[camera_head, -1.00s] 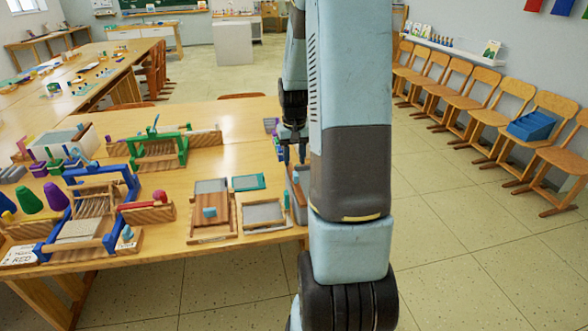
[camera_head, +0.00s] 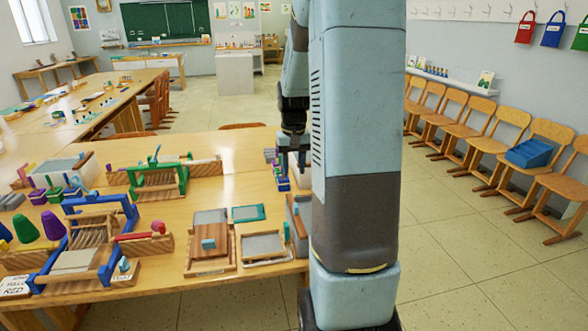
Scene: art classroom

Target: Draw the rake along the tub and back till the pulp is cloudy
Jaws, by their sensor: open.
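A grey-walled tub (camera_head: 297,216) stands at the right end of the near table, partly hidden by my arm. Its inside and any pulp in it cannot be made out. No rake can be told apart in this view; it may be hidden behind my arm. My gripper (camera_head: 291,168) points down just beyond and above the tub, at the left side of my arm. It is open, and nothing shows between its fingers, though they are small and dark here.
On the near table (camera_head: 120,215) stand a blue loom frame (camera_head: 130,212), a green loom frame (camera_head: 184,170) and a wooden mould with a grey panel (camera_head: 210,240). A grey-topped frame (camera_head: 263,246) lies left of the tub. Chairs (camera_head: 480,125) line the right wall; the floor between is clear.

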